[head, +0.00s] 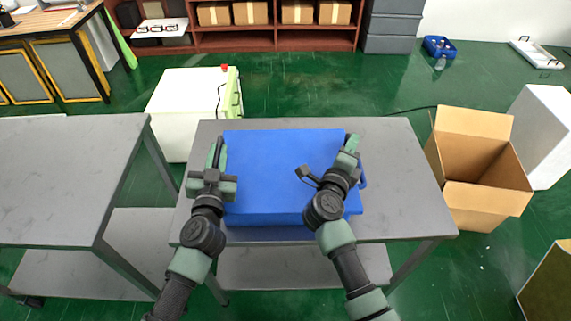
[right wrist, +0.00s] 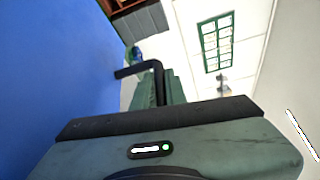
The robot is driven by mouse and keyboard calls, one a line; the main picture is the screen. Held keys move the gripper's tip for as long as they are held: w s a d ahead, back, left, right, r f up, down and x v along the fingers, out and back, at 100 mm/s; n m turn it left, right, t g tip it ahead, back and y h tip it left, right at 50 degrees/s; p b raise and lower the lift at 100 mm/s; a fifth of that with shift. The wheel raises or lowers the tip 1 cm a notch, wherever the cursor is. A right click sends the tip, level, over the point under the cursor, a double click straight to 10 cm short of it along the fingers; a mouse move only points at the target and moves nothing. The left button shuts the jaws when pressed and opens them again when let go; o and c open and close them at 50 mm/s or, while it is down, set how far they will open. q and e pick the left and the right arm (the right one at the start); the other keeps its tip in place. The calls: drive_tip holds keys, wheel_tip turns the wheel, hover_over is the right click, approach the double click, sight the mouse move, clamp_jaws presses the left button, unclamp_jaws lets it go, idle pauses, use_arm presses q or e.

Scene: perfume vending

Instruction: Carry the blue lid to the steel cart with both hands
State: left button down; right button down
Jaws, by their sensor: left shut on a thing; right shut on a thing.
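The blue lid (head: 280,172) is a flat blue rectangle over the middle of the grey steel table in front of me. Whether it rests on something or is held just above the top cannot be told. My left gripper (head: 218,152) is shut on its left edge. My right gripper (head: 350,150) is shut on its right edge, near a blue handle-like loop (head: 363,172). In the right wrist view, the lid's blue surface (right wrist: 50,70) fills the left side. A second grey steel table or cart (head: 65,180) with a lower shelf stands at the left.
The middle table (head: 405,190) has bare top on both sides of the lid. An open cardboard box (head: 485,205) stands at its right. A white cabinet (head: 187,105) is behind it at left. A narrow gap separates the two steel tables.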

use_arm(q)
drive_tip(key=shift+r, duration=0.15)
use_arm(e)
drive_tip(key=shift+r, duration=0.2)
idle(0.3)
